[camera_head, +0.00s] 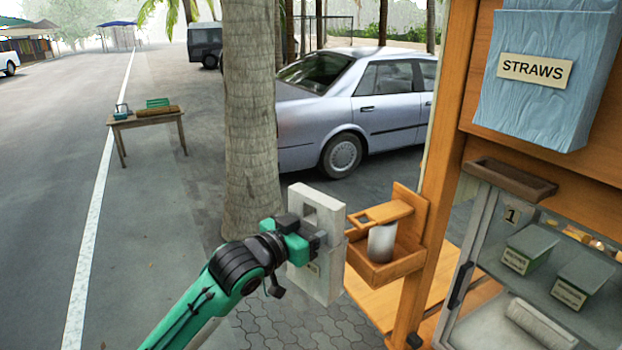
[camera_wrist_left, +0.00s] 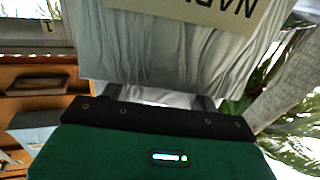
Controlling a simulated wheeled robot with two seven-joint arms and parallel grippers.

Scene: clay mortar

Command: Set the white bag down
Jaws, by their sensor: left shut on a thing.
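My left gripper (camera_head: 314,241) is shut on the white bag (camera_head: 328,284), an upright, pale, block-like thing with a square handle opening near its top. It is held in the air in front of the palm trunk, just left of a wooden bracket. In the left wrist view the bag (camera_wrist_left: 170,45) fills the upper middle, with a cream label showing part of a word upside down. The gripper's fingers (camera_wrist_left: 160,98) meet the bag's near edge there. The gripper hides part of the bag's left side in the head view. My right gripper is not in view.
A wooden bracket (camera_head: 388,268) holding a pale cup (camera_head: 381,243) stands close right of the bag. A stall with a post (camera_head: 440,170), a blue STRAWS box (camera_head: 545,100) and a glass case (camera_head: 530,260) fills the right. A small table (camera_head: 150,122) stands far left on open pavement.

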